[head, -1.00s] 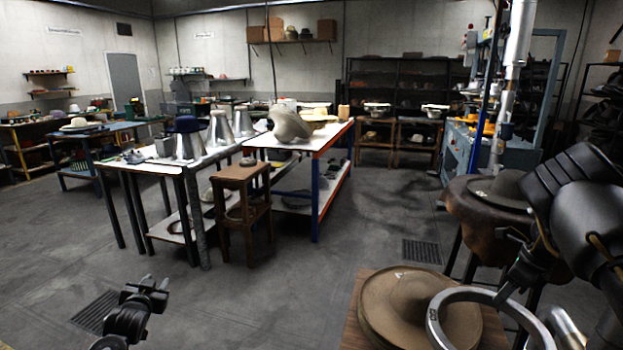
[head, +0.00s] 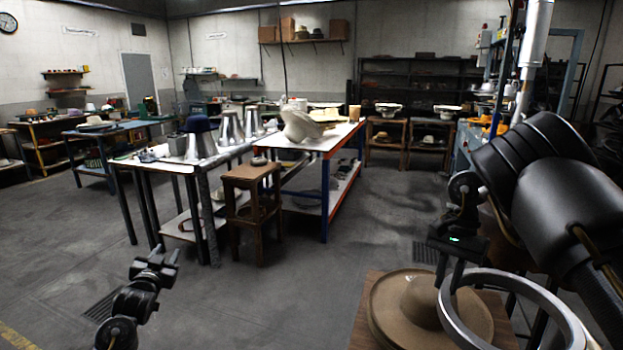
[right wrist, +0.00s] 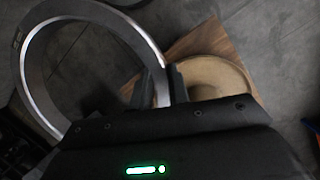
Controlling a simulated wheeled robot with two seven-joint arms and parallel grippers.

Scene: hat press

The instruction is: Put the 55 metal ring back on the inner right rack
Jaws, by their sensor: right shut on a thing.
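My right gripper (head: 451,279) is shut on a grey metal ring (head: 548,299) and holds it by its rim in the air at the lower right of the head view. In the right wrist view the ring (right wrist: 33,75) extends to the left from between the fingers (right wrist: 162,87). A small marking on its face is too small to read. My left gripper (head: 162,256) is at the lower left of the head view, apart from any object; its finger opening is unclear. I cannot make out the inner right rack in these views.
A tan brimmed hat (head: 388,296) lies on a wooden top (head: 372,276) beneath and beside the ring. White work tables (head: 328,145) and a wooden stool (head: 251,172) stand further off. Open floor (head: 300,290) lies in the middle. My right arm hides the right side.

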